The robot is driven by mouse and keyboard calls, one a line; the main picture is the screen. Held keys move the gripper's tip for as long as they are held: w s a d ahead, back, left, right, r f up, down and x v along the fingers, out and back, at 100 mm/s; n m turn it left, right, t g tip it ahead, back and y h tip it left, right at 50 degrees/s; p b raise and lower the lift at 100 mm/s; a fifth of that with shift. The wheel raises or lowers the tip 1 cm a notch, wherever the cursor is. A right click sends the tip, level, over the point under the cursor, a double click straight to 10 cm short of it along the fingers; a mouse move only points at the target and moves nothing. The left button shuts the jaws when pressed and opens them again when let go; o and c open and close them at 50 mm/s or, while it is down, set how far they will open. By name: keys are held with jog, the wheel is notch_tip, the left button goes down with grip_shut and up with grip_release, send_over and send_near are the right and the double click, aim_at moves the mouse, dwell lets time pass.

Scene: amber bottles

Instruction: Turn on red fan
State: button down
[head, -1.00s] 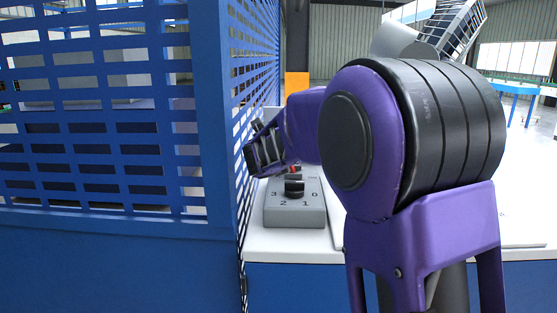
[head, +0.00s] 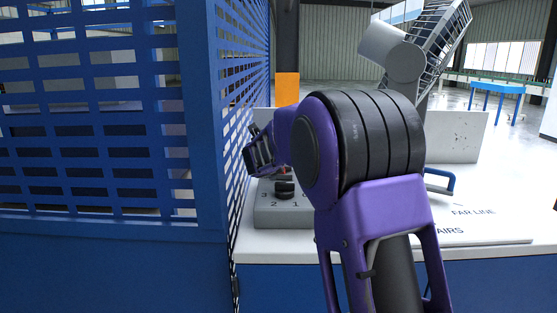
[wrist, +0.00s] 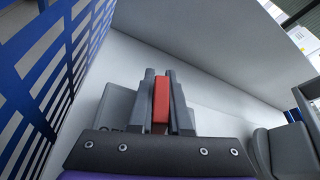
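A grey control box (head: 285,217) stands on the white bench beside the blue mesh, with a black knob (head: 285,189) and the numbers 3, 2 and 1 on its front. My gripper (head: 258,152) is behind and above the knob, partly hidden by my purple arm. In the wrist view, a red lever (wrist: 160,103) stands upright between my gripper's two dark fingers (wrist: 161,88), with no clear gap on either side. A grey block (wrist: 115,108) with partly hidden lettering is behind the left finger. I cannot make out a red fan.
The blue mesh wall (head: 240,90) runs close along the left of my gripper. A white bench (head: 470,195) with a blue handle (head: 440,184) and printed words lies to the right. A grey cylinder with a slatted frame (head: 392,50) rises behind my arm.

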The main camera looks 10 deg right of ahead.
jog(key=shift+d, duration=0.1)
dwell(0.4)
jog(key=d+m+y+b, duration=0.1)
jog(key=m+y+b, duration=0.1)
jog(key=m, duration=0.1)
jog(key=shift+s+d+b, duration=0.15)
jog(key=shift+b, duration=0.2)
jog(key=shift+s+d+m+t+y+b, duration=0.1)
jog(key=shift+d+m+t+y+b, duration=0.2)
jog(key=shift+m+y+b, duration=0.45)
jog(key=shift+s+d+m+t+y+b, duration=0.15)
jog(key=shift+d+m+y+b, duration=0.3)
jog(key=shift+m, duration=0.5)
jog(key=shift+w+a, duration=0.1)
jog(key=c, duration=0.9)
grip_release()
jog(key=shift+r, duration=0.1)
jog(key=shift+o, duration=0.2)
